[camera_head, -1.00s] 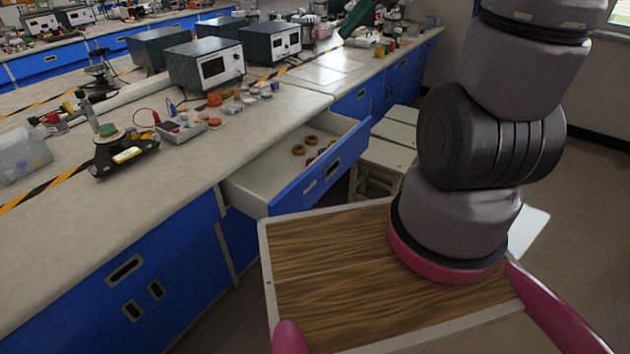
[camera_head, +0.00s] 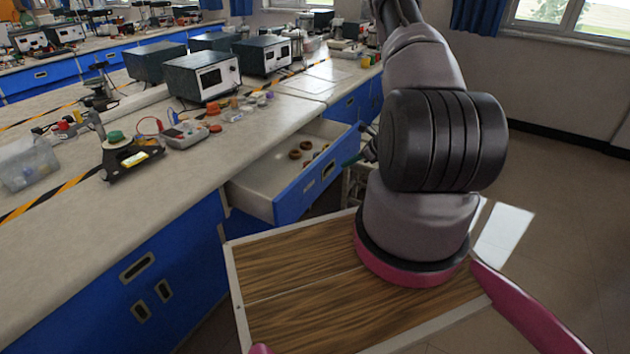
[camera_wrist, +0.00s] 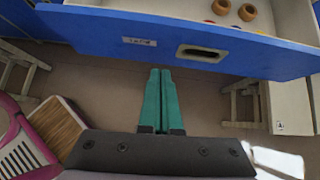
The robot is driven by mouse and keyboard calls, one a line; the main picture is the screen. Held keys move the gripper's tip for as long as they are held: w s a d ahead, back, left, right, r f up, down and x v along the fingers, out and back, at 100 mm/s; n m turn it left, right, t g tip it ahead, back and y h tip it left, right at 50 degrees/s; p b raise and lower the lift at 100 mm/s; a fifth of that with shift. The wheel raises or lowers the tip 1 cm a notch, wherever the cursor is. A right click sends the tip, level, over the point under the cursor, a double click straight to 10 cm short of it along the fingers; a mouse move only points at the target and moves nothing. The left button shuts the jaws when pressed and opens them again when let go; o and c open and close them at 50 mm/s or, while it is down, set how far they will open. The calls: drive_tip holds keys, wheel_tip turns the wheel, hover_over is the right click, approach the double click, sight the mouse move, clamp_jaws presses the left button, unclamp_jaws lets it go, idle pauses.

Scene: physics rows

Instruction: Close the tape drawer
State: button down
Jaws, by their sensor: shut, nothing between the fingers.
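The tape drawer (camera_head: 276,184) stands pulled out from the blue bench, its grey inside open to view with brown tape rolls (camera_head: 300,150) in it. In the wrist view its blue front (camera_wrist: 110,27) crosses the top, with a white label and a recessed handle (camera_wrist: 202,53). My gripper (camera_wrist: 161,72) shows there as two teal fingers pressed together, with nothing between them. The fingertips point toward the drawer front and appear just short of its lower edge; contact cannot be told. In the head view my arm hides most of the gripper, by the drawer's right end.
The benchtop (camera_head: 60,240) holds a multimeter (camera_head: 186,134), a black stand (camera_head: 130,155), a clear bin (camera_head: 28,165) and instrument boxes (camera_head: 205,74). Stools stand beneath and beside the drawer; one shows at right in the wrist view (camera_wrist: 290,105). Open floor lies to the right.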

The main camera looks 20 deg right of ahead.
wheel_tip(320, 180, down, 3)
approach(316, 179)
wheel_tip(316, 179, down, 4)
drive_tip(key=shift+w+a+m, duration=0.3)
drive_tip(key=shift+w+a, duration=0.75)
drive_tip(key=shift+a, duration=0.15)
drive_tip(key=shift+w+a, duration=0.35)
drive_tip(key=shift+w, duration=0.1)
drive_tip(key=w+a, duration=1.5)
drive_tip(key=w, duration=0.4)
drive_tip(key=shift+w, duration=0.2)
